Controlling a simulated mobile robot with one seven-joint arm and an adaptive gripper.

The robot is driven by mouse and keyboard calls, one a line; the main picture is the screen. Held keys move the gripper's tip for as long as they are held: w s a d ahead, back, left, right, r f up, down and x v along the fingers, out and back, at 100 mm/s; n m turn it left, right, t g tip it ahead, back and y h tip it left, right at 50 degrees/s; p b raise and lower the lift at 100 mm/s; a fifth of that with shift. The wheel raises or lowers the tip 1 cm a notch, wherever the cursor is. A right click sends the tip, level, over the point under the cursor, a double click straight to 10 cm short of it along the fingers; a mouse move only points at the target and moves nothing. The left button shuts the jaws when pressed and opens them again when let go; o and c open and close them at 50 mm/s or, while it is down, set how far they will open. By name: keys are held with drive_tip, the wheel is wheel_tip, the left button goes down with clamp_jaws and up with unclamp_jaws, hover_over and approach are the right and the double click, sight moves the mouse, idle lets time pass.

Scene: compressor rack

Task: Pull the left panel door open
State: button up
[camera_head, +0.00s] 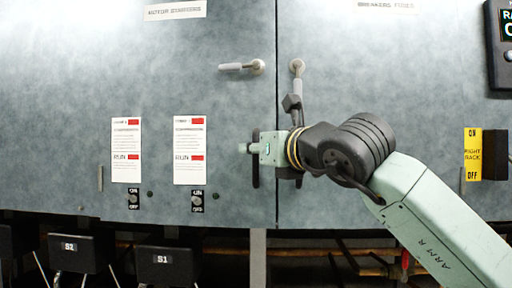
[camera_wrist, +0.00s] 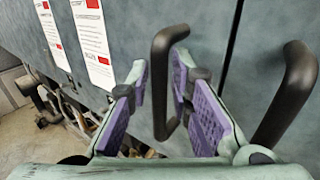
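The left panel door (camera_head: 60,90) is a grey-blue metal sheet and looks flush with the right panel (camera_head: 370,110) along the seam. Its black upright bar handle (camera_head: 256,172) is near the seam. My gripper (camera_head: 262,149) is at this handle in the head view. In the wrist view the handle (camera_wrist: 160,60) stands between the two purple-padded fingers of my gripper (camera_wrist: 163,88). The fingers are apart, with a visible gap on each side of the bar. The left latch lever (camera_head: 235,67) lies horizontal at the top of the left door.
The right panel's black handle (camera_wrist: 290,95) stands close to the right finger. The right panel's latch lever (camera_head: 297,72) points down. Labels and small switches (camera_head: 197,200) are on the left door. Dark boxes marked S1 (camera_head: 166,262) and S2 (camera_head: 75,250) are below it.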

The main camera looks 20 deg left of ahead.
drive_tip(key=shift+c, duration=0.2)
clamp_jaws()
idle(0.4)
